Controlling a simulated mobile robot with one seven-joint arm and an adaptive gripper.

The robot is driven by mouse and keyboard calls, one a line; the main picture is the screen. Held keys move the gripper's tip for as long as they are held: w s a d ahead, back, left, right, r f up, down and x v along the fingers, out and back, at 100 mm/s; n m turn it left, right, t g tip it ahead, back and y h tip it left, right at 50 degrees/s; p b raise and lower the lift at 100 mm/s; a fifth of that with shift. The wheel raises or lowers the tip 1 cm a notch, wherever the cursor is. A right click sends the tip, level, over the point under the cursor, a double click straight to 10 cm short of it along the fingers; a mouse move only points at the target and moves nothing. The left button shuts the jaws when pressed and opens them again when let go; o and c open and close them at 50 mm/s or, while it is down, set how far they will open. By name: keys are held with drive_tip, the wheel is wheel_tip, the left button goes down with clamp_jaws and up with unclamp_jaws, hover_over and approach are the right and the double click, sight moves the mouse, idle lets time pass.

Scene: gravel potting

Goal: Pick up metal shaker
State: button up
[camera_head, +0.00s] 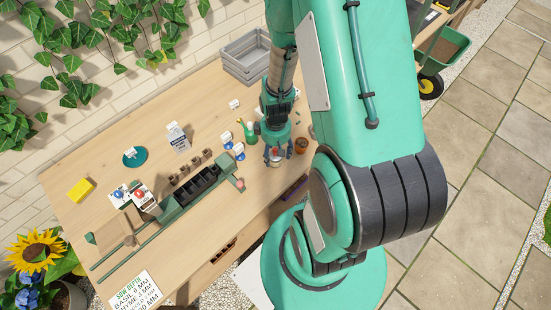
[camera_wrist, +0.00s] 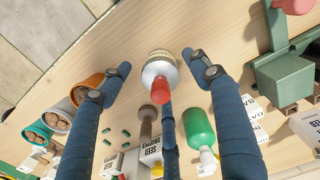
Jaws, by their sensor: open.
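The metal shaker (camera_wrist: 160,70) is a pale silvery cylinder with a red top and a label band. In the wrist view it stands on the wooden table between the spread fingers of my gripper (camera_wrist: 163,78). Gaps show between it and the left and right fingers. The third finger is below it in the picture, and I cannot tell whether it touches. In the head view my gripper (camera_head: 277,154) points down at the front part of the table, with the shaker small and partly hidden among the fingers. My gripper is open.
A green bottle (camera_wrist: 199,128) and "SEED" labels stand close by. Small pots with brown pellets, one of them orange (camera_wrist: 88,84), are at the left. A dark green fixture (camera_wrist: 283,80) is at the right. A grey crate (camera_head: 240,64) stands at the table's back.

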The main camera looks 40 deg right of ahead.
sight(275, 158)
drive_tip(key=shift+f+b, duration=0.3)
drive_tip(key=shift+f, duration=1.45)
drive_tip(key=shift+c, duration=0.2)
drive_tip(key=c, duration=1.3)
